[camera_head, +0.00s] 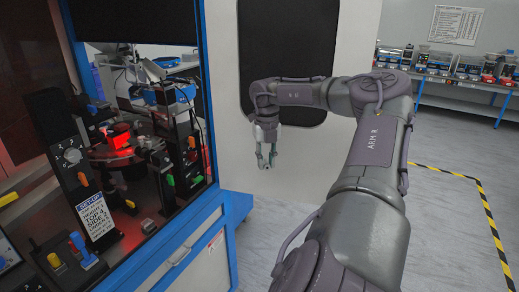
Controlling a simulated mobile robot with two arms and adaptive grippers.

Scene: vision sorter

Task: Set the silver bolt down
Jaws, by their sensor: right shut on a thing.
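My right gripper (265,163) hangs pointing down in the middle of the head view, in front of a white panel and to the right of the blue-framed machine. Its fingertips are close together on something small. A small grey piece shows between the tips, too small to make out as a bolt. The gripper is in the air, apart from the machine. My left gripper is not in view.
The sorter machine (178,245) with a blue frame stands at left; its deck carries knobs, black posts and a red-lit part (119,136). A small grey piece (148,226) lies near the deck's front edge. Open floor (440,230) with yellow-black tape is at right.

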